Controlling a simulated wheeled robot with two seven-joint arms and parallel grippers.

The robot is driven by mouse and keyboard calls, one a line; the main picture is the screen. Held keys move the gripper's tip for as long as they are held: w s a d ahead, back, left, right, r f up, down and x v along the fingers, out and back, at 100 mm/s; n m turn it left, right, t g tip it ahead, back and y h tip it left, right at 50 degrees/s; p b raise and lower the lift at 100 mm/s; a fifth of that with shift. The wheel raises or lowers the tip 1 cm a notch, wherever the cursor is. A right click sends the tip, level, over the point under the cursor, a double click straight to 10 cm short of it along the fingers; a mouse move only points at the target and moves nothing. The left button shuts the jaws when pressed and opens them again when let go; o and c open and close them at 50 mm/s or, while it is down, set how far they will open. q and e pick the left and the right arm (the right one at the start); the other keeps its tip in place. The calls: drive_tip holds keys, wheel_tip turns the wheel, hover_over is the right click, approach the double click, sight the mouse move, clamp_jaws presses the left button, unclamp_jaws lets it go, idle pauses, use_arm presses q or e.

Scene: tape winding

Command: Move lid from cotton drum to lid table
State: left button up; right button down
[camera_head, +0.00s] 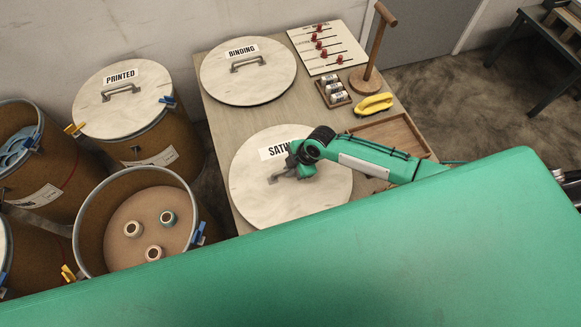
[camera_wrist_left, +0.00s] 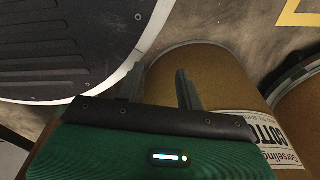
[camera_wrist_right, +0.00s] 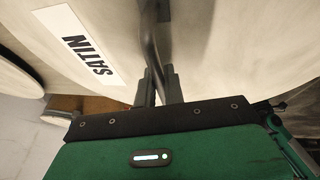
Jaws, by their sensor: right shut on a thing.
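My right gripper (camera_head: 298,168) is shut on the bar handle (camera_wrist_right: 151,50) of the round pale lid labelled SATIN (camera_head: 318,200). That lid lies on the wooden table (camera_head: 222,120), and its label also shows in the right wrist view. The drum labelled COTTO… (camera_wrist_left: 205,65) stands in the left wrist view, its label cut off. I cannot make out a lid on it there. My left gripper (camera_wrist_left: 158,88) has its fingers apart and empty in front of that drum's side; it is hidden in the head view.
The BINDING lid (camera_head: 250,85) lies farther back on the table. The PRINTED lid (camera_head: 150,95) covers a drum. An open drum (camera_head: 82,225) holds three small rolls. A wooden tray (camera_head: 405,130), yellow object (camera_head: 374,104) and upright post (camera_head: 372,60) stand right. My green body hides the foreground.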

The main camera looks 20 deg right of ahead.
use_arm(q)
drive_tip(key=shift+w+r, duration=0.1)
drive_tip(key=shift+w, duration=0.1)
use_arm(e)
drive_tip(key=shift+w, duration=0.1)
drive_tip(key=c, duration=1.5)
unclamp_jaws()
drive_tip(key=shift+o, duration=0.5)
drive_tip(key=shift+f, duration=0.1)
drive_tip(key=shift+f, duration=0.1)
use_arm(q)
drive_tip(key=shift+s+a+f, duration=0.1)
drive_tip(key=shift+s+f, duration=0.2)
drive_tip(key=shift+s, duration=0.1)
use_arm(e)
drive_tip(key=v, duration=1.4)
